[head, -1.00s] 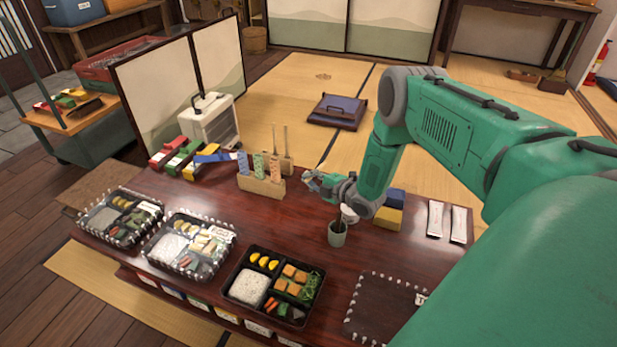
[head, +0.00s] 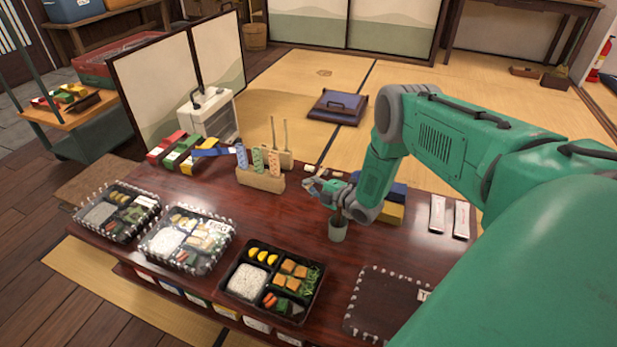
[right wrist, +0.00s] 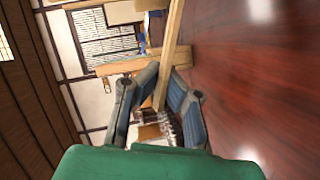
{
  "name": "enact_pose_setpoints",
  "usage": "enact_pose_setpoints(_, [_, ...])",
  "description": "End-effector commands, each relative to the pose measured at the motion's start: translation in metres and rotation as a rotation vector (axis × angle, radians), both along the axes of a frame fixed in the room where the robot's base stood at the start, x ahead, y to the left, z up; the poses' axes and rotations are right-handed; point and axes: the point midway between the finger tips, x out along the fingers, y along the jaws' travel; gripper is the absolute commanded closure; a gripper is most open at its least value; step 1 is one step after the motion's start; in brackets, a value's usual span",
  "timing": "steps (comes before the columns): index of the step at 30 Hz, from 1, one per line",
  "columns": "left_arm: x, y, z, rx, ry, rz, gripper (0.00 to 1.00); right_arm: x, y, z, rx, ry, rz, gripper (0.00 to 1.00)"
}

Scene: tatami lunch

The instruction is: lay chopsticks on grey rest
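My right gripper (head: 318,187) is low over the back of the dark red table (head: 210,300), right of the wooden chopstick stand (head: 258,180). Two thin sticks (head: 274,132) stand upright behind the stand. Small pale pieces (head: 308,170), perhaps rests, lie behind the hand; I cannot make out a grey one. My left gripper is not in view.
A grey-green cup (head: 338,231) stands just below the hand. Blue and yellow blocks (head: 390,213) and two white packets (head: 437,214) are to the right. An open bento (head: 302,320) and two covered ones stand in front.

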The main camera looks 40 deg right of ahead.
Motion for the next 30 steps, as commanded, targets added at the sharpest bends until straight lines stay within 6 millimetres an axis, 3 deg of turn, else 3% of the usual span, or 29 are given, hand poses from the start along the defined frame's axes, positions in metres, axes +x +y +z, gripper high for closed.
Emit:
enact_pose_setpoints(8, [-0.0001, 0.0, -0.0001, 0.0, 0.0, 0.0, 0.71, -0.0003, 0.0004, 0.0002, -0.001, 0.001, 0.0, 1.0])
enact_pose_setpoints(9, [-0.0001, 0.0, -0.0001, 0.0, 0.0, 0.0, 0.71, -0.0003, 0.0004, 0.0003, -0.001, 0.001, 0.0, 0.95])
enact_pose_setpoints(11, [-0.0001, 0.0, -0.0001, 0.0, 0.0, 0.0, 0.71, -0.0003, 0.0005, 0.0003, -0.001, 0.001, 0.0, 0.73])
enact_pose_setpoints(18, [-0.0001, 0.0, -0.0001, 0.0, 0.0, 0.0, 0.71, -0.0003, 0.0004, 0.0003, -0.001, 0.001, 0.0, 0.71])
enact_pose_setpoints(20, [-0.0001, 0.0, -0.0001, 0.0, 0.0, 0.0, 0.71, -0.0003, 0.0003, 0.0003, -0.001, 0.001, 0.0, 0.53])
enact_pose_setpoints(21, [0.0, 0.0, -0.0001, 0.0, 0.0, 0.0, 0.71, -0.0003, 0.0003, 0.0003, -0.001, 0.001, 0.0, 0.5])
enact_pose_setpoints(30, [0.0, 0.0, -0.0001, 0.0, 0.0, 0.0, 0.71, -0.0003, 0.0003, 0.0001, -0.001, 0.001, 0.0, 0.5])
